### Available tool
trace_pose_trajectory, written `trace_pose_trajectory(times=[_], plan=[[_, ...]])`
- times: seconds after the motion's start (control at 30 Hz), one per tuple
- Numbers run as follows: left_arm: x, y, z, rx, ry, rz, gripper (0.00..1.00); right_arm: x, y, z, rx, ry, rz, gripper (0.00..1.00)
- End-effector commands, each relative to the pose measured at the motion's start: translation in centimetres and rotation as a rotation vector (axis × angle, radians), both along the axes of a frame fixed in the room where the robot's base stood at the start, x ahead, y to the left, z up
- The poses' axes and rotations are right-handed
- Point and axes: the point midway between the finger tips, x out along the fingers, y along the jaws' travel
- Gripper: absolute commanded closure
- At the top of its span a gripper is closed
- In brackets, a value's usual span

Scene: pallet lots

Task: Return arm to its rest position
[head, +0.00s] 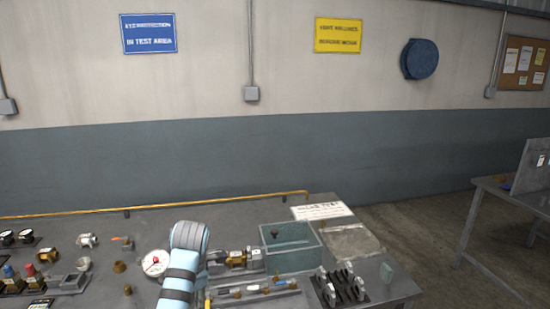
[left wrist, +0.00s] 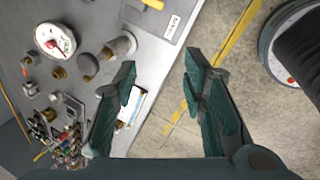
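My left gripper (left wrist: 160,82) is open in the left wrist view. Its two dark teal fingers stand well apart with nothing held between them. It hangs above the edge of the grey bench (left wrist: 165,65), with the floor under its right finger. In the head view a light blue arm link of mine with dark bands rises over the bench (head: 235,217); no gripper fingers show there. My right gripper is not in view.
The bench holds a dial gauge (head: 155,262), brass fittings (head: 83,240), a greenish clear bin (head: 291,250), a black rack (head: 340,287) and a white sheet (head: 321,211). A yellow pipe (head: 220,200) runs along its back. Open floor (head: 425,235) separates it from another table (head: 511,200).

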Motion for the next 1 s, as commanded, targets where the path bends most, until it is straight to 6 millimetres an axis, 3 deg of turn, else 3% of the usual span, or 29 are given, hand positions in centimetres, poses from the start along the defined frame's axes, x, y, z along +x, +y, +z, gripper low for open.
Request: trace_pose_trajectory(times=[0.27, 0.47, 0.6, 0.73, 1.0], plan=[[-2.8, 1.7, -4.7, 0.041, 0.043, -0.203, 0.61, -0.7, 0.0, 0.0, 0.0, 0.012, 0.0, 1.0], [-6.9, 2.7, -9.6, 0.1, 0.093, -0.473, 0.61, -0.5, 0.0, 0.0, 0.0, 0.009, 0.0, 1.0], [-11.5, 3.7, -13.2, 0.17, 0.135, -0.745, 0.61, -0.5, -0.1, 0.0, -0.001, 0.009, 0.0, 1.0], [-16.4, 4.4, -15.7, 0.247, 0.176, -1.018, 0.61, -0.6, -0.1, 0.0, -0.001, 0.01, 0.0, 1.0], [-26.9, 4.9, -17.3, 0.417, 0.249, -1.596, 0.61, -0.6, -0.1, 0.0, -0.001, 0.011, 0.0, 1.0]])
